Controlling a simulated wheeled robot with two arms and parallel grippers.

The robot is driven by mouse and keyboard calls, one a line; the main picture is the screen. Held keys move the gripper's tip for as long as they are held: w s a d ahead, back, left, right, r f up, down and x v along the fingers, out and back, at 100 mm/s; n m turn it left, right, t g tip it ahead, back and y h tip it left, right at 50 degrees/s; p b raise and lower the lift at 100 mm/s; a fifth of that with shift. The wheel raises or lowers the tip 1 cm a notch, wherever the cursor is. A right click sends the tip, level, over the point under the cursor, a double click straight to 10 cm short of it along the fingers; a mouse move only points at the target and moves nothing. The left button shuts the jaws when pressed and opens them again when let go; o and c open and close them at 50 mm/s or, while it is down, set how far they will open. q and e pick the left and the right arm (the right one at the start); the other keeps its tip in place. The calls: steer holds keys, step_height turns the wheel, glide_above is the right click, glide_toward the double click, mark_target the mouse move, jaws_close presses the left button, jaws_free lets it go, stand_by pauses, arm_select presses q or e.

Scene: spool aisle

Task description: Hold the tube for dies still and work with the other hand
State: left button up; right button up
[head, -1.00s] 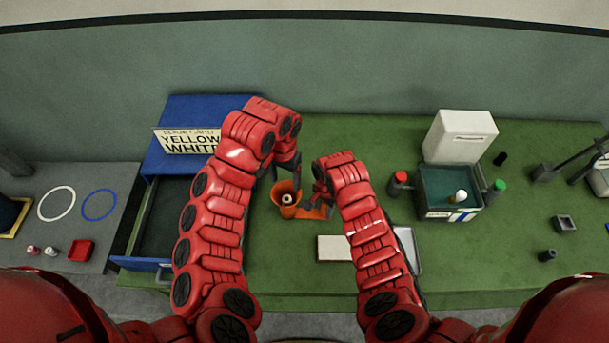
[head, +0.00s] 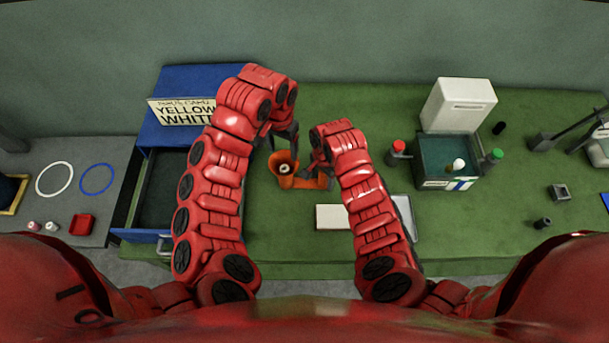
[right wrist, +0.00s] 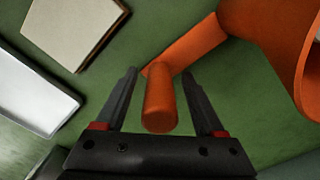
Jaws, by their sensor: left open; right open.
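The orange tube (head: 283,179) stands on the green table in the head view, with a small pale, dark-centred thing in its mouth. An orange arm runs from it to the right. In the right wrist view the tube's wall (right wrist: 270,25) is at the top right, and the arm ends in an upright orange grip (right wrist: 160,102). My right gripper (right wrist: 165,100) is open, with its fingers on either side of that grip and visible gaps. My left gripper (head: 288,142) is open just above the tube's far side; its fingertips are partly hidden.
A blue drawer unit (head: 190,78) with a yellow/white sign stands left, its drawer pulled out. A pale block (head: 330,217) and a grey tray (head: 408,215) lie in front. A dark green bin (head: 440,150) and red-capped bottle (head: 397,152) are right.

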step_height(320, 180, up, 9)
steer(key=shift+w+f, duration=0.1)
steer(key=shift+r, duration=1.55)
